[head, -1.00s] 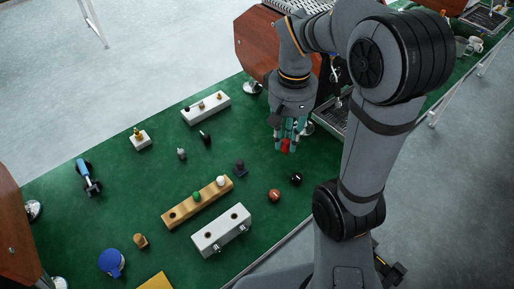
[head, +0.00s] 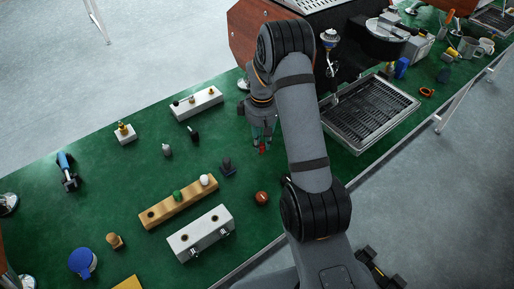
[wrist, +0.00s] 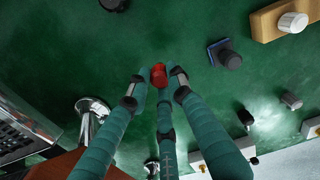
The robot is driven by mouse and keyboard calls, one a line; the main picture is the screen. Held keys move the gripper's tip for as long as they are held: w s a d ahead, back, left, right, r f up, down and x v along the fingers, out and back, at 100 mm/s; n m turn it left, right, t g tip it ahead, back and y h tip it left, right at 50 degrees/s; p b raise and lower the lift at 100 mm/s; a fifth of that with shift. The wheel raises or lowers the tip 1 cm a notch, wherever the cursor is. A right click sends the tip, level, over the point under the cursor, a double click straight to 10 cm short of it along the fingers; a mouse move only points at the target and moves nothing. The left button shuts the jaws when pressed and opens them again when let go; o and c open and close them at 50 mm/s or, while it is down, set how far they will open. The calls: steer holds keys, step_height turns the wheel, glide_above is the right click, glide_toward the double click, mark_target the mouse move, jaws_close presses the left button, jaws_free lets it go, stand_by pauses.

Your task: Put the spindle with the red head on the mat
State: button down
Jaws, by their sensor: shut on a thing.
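The red head of the spindle (wrist: 159,75) shows between the fingertips of my gripper (wrist: 160,88) in the wrist view. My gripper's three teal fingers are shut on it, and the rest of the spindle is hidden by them. In the head view the red head (head: 263,149) points down below my gripper (head: 262,138), over the green surface right of the middle. I cannot tell its exact height. A green mat-like covering (head: 110,190) spreads over the table. A yellow flat piece (head: 128,283) lies at the bottom edge; I cannot tell which is the mat.
A wooden block (head: 160,217) with green and white knobs and a white block (head: 205,237) stand left of my gripper. A dark tamper-like piece (head: 227,168) and a brown ball (head: 261,198) are nearby. The espresso machine's drip grate (head: 370,112) is at right.

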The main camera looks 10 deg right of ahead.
steer(key=shift+w+a+f, duration=0.15)
steer(key=shift+w+f, duration=0.15)
steer(key=shift+f, duration=0.55)
steer(key=shift+w+a+f, duration=0.1)
steer(key=shift+w+f, duration=0.15)
steer(key=shift+f, duration=0.55)
steer(key=shift+w+a+f, duration=0.15)
steer(key=shift+w+f, duration=0.15)
steer(key=shift+f, duration=0.55)
steer(key=shift+f, duration=0.25)
steer(key=c, duration=1.6)
jaws_free()
steer(key=shift+o, duration=0.2)
steer(key=shift+r, duration=0.15)
step_height(320, 180, up, 12)
steer(key=shift+r, duration=0.1)
